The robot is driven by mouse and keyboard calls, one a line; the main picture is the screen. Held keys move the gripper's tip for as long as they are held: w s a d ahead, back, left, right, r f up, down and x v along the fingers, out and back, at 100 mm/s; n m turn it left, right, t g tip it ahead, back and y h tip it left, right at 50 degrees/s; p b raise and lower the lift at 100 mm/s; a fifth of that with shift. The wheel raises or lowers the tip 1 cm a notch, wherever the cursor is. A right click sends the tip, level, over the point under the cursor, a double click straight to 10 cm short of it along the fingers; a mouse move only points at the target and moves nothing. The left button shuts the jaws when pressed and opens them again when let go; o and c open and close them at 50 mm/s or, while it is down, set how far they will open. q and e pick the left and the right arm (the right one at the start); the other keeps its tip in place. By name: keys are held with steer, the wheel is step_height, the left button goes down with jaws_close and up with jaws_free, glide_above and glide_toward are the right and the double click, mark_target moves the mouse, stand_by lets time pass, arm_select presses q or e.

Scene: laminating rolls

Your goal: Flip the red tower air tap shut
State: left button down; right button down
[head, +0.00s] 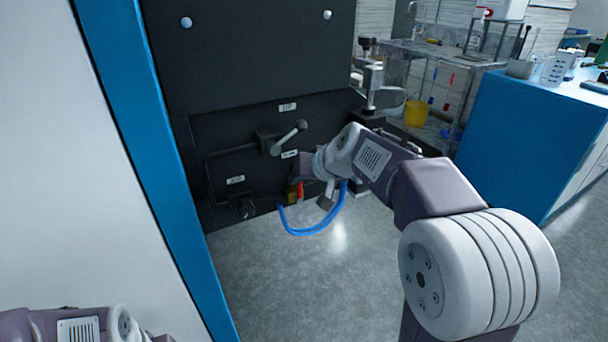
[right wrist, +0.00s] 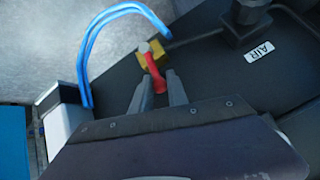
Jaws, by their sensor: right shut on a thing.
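The red air tap (head: 300,190) is low on the black machine panel, on a small brass valve body (head: 291,192). In the right wrist view the red lever (right wrist: 154,72) runs from the brass body (right wrist: 151,58) back between my two fingers. My right gripper (right wrist: 159,88) is shut on the lever from either side. In the head view my right gripper (head: 303,177) is beside the tap, with its fingers mostly hidden by my wrist. My left gripper is out of view; only part of my left arm shows at the bottom left.
A blue hose (head: 312,231) loops out by the tap, and it also shows in the wrist view (right wrist: 85,48). A grey lever handle (head: 288,138) sticks out above. A label reading AIR (right wrist: 260,51) is on the panel. A blue cabinet (head: 530,130) stands right; the floor between is clear.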

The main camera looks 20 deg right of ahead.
steer(key=shift+s+a+h+p, duration=0.1)
steer(key=shift+a+h+p, duration=0.3)
steer(key=shift+f+n, duration=0.1)
steer(key=shift+n, duration=0.2)
steer(key=c, duration=1.3)
jaws_free()
steer(key=a+p+v, duration=0.1)
steer(key=p+v, duration=0.2)
steer(key=v, duration=0.6)
steer(key=shift+d, duration=0.45)
